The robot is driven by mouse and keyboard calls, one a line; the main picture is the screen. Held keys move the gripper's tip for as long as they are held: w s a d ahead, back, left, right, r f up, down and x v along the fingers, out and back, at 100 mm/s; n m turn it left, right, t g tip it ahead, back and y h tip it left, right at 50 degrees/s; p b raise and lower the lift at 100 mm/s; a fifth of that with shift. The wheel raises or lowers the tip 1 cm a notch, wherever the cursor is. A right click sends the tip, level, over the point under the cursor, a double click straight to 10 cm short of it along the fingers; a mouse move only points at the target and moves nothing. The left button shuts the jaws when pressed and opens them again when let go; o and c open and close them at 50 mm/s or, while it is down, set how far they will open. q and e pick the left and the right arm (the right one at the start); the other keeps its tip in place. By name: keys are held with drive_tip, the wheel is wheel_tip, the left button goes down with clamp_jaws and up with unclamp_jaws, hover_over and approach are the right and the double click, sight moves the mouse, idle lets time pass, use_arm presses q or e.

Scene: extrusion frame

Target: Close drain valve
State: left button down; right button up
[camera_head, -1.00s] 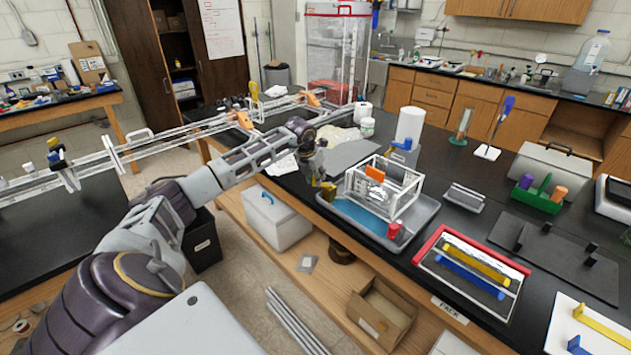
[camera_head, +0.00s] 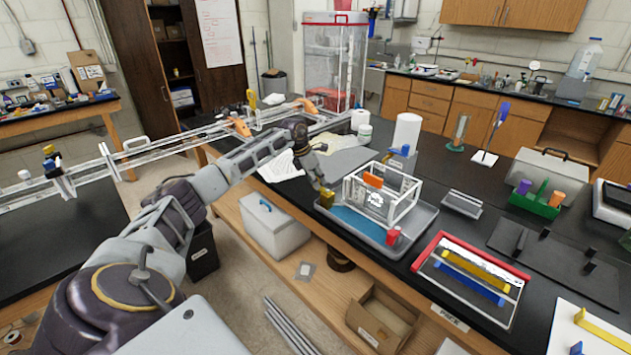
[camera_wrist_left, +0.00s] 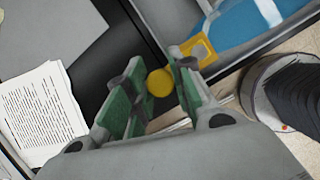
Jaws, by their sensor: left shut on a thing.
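The clear-walled frame box (camera_head: 405,206) stands in a grey tray (camera_head: 428,222) with a blue floor, on the black bench. A yellow valve part (camera_head: 327,199) sits at the tray's left corner. In the left wrist view a yellow square piece (camera_wrist_left: 198,48) is at the tray edge, and a round yellow knob (camera_wrist_left: 159,82) lies between the green finger pads. My left gripper (camera_head: 321,187) reaches down at that corner, shut on the yellow knob; it also shows in the left wrist view (camera_wrist_left: 155,88). The fingers partly hide the valve body. My right gripper is out of view.
Printed paper (camera_wrist_left: 42,115) lies left of the gripper. A red-edged panel (camera_head: 470,277) lies right of the tray. The bench's front edge is close to the gripper.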

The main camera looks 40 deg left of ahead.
use_arm(q)
drive_tip(key=shift+w+m, duration=0.25)
drive_tip(key=shift+m, duration=0.25)
drive_tip(key=c, duration=1.2)
unclamp_jaws()
drive_tip(key=shift+c, duration=0.2)
drive_tip(key=v, duration=1.2)
drive_tip(key=shift+w+a+f, duration=0.1)
drive_tip(key=shift+a, duration=0.05)
